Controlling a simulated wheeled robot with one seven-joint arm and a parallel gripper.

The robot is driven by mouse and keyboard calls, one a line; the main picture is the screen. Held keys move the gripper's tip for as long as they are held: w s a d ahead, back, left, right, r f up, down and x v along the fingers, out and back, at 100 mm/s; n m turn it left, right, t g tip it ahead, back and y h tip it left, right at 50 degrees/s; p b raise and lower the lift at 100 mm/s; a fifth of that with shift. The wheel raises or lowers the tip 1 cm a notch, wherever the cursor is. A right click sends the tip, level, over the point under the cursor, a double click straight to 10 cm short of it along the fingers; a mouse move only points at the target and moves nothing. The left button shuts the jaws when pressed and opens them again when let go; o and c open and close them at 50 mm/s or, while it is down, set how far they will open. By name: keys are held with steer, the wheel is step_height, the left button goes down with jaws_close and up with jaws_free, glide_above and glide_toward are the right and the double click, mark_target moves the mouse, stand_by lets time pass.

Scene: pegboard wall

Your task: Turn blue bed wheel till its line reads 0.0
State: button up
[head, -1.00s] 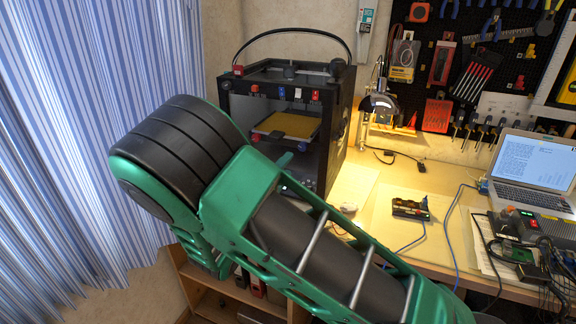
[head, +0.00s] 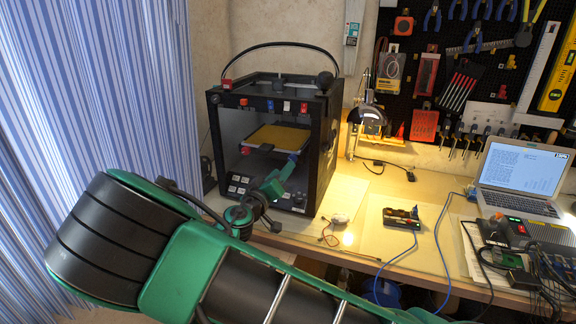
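The black box-shaped 3D printer (head: 325,150) stands at the left end of the workbench, with its front open. Inside is a bed with a yellow top (head: 277,137). A small blue wheel (head: 293,157) shows under the bed's front right corner, and a red one (head: 246,150) under its front left. The line and any figures on the blue wheel are too small to read. My gripper (head: 284,168) reaches up into the printer's front opening, with its end close to the blue wheel. I cannot tell whether they touch or whether the fingers are open.
My green and black arm fills the lower left. Red, blue and white parts line the printer's top front edge. A small black device (head: 402,215), cables and a laptop (head: 520,178) lie to the right on the workbench (head: 375,245). A striped curtain (head: 100,90) hangs at left.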

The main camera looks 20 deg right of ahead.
mark_target(293, 159)
steer(key=x, duration=0.6)
steer(key=shift+w, duration=0.25)
steer(key=shift+d, duration=0.1)
steer(key=c, duration=1.1)
